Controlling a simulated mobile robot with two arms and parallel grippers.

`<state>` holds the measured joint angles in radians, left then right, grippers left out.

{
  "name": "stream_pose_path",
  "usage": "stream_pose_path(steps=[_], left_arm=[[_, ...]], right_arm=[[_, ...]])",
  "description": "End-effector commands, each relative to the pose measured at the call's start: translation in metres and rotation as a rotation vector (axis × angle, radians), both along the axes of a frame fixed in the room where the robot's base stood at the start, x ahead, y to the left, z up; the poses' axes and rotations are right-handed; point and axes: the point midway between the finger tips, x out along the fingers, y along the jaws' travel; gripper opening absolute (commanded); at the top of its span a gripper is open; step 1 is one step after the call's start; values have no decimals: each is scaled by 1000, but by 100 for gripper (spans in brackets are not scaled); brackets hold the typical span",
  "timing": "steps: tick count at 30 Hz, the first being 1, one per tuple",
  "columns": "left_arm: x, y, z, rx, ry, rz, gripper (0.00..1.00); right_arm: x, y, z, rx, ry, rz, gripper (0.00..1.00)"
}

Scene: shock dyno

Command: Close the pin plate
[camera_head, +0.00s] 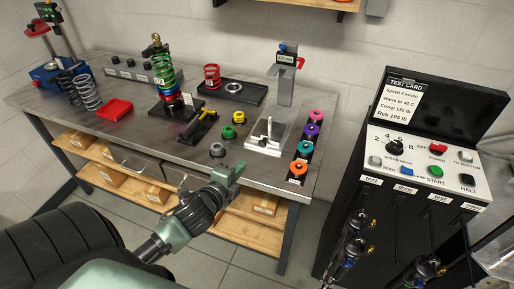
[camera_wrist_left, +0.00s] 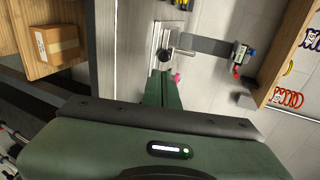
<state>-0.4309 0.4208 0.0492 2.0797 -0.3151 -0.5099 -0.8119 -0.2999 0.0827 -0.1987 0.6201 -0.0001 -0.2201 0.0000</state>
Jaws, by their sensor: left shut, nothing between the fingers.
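A pale metal plate fixture with an upright pin and a small lever (camera_head: 268,137) stands near the front right of the workbench. It looks like the pin plate; I cannot tell whether it is open or closed. My left gripper (camera_head: 238,168) is shut and empty, in front of the bench's front edge, to the left of the fixture and apart from it. In the left wrist view the shut fingers (camera_wrist_left: 160,74) point toward the fixture (camera_wrist_left: 168,42), which shows beyond their tips. My right gripper is not in view.
A grey column with a small display (camera_head: 286,88) stands behind the fixture. A black control cabinet (camera_head: 362,185) stands right of the bench.

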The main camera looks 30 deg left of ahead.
Motion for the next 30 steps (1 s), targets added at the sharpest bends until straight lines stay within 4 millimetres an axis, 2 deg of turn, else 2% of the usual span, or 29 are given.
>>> stream_pose_path(steps=[15,18,24,30], left_arm=[[92,17,-30,-7,2,3,0],[108,20,-28,-6,1,4,0],[124,22,-31,-7,2,2,0],[127,23,-32,-7,3,3,0]], right_arm=[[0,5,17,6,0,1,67],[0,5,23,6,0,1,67],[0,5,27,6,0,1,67],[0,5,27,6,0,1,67]])
